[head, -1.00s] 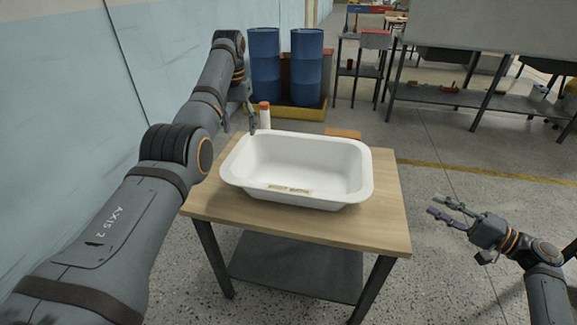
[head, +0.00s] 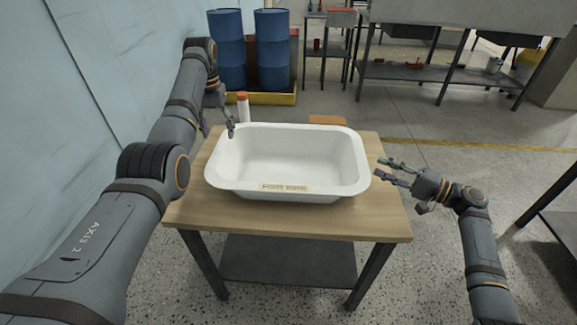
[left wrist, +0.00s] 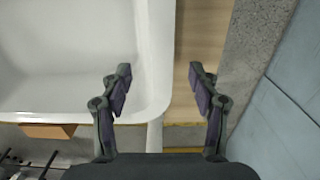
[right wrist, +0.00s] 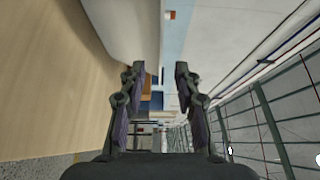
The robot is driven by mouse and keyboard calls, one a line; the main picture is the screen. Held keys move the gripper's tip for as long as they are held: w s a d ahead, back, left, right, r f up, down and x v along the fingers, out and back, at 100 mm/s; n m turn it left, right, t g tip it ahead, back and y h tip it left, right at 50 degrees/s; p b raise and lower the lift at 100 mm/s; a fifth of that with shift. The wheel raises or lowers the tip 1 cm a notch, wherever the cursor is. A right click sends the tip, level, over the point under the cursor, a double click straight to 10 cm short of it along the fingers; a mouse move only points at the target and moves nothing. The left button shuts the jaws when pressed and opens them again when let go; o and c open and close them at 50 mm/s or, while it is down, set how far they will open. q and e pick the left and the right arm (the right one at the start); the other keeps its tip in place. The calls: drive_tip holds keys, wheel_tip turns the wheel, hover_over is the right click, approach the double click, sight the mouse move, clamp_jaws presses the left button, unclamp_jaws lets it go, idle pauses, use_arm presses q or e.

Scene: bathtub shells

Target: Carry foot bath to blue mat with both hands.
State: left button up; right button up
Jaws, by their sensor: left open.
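The foot bath (head: 288,165) is a white rectangular tub with a label on its front. It rests upright on a small wooden table (head: 290,219). My left gripper (head: 230,130) is open at the tub's back left corner. In the left wrist view the open fingers (left wrist: 160,73) lie on either side of the tub's rim (left wrist: 156,60); I cannot tell whether they touch it. My right gripper (head: 383,170) is open and empty just right of the tub's right rim. In the right wrist view its fingers (right wrist: 160,75) are apart, with the tub wall (right wrist: 120,28) at upper left. I see no blue mat.
A white bottle with an orange-red cap (head: 243,108) stands behind the tub's left corner, close to my left gripper. A brown block (head: 327,120) lies behind the tub. Blue barrels (head: 272,50) and shelving (head: 420,75) stand behind.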

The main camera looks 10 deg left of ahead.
sight(221, 146)
use_arm(q)
drive_tip(key=shift+f, duration=2.7)
use_arm(e)
drive_tip(key=shift+x, duration=2.7)
use_arm(q)
drive_tip(key=c, duration=0.6)
use_arm(e)
drive_tip(key=c, duration=0.6)
use_arm(q)
clamp_jaws()
use_arm(e)
clamp_jaws()
use_arm(q)
drive_tip(key=shift+r, duration=0.1)
